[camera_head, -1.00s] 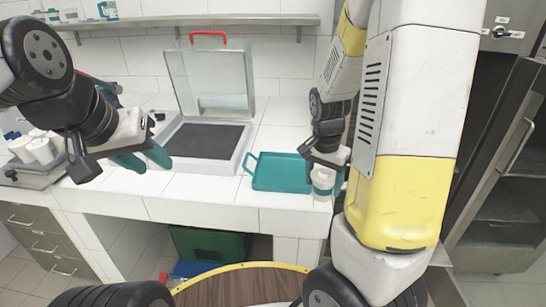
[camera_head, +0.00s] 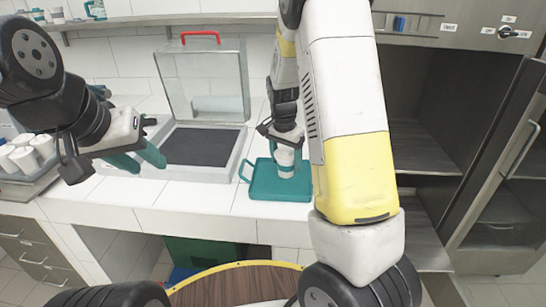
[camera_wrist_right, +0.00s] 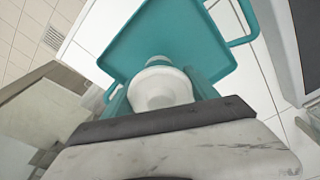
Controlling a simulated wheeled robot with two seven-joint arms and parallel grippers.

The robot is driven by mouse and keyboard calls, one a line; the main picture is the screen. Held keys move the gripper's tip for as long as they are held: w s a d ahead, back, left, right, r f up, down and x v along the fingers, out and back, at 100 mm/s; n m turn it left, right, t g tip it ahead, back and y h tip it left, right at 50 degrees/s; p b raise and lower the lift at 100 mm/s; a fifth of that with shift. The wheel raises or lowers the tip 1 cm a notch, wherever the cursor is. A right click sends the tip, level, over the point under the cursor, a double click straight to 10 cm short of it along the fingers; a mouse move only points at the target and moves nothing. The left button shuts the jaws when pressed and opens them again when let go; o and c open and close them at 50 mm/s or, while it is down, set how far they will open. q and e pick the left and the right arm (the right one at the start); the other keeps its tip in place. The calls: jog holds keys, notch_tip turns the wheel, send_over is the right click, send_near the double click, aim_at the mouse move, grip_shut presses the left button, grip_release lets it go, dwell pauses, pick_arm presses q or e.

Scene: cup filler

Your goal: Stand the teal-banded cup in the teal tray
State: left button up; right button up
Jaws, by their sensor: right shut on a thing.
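The teal tray (camera_head: 262,190) lies on the white tiled counter near its front edge, and it also shows in the wrist view (camera_wrist_right: 165,35). My right gripper (camera_head: 285,159) is over the tray, shut on a white cup (camera_head: 285,155). The cup looks about upright and within the tray's outline. In the wrist view the cup's round white end (camera_wrist_right: 163,88) sits between the two teal fingers. Its band is mostly hidden, and I cannot tell whether its base touches the tray. My left gripper (camera_head: 140,160) is open and empty, left of the clear-lidded box.
A box with a dark pad (camera_head: 205,145) and a raised clear lid (camera_head: 205,85) with a red handle stands left of the tray. Several white cups (camera_head: 25,155) stand in a rack at far left. A shelf (camera_head: 180,20) runs along the back wall.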

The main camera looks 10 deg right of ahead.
aim_at(282, 167)
jog(key=shift+w+a, duration=0.35)
jog(key=shift+w, duration=0.45)
jog(key=shift+f, duration=1.8)
jog(key=shift+f, duration=0.15)
jog(key=o, duration=1.5)
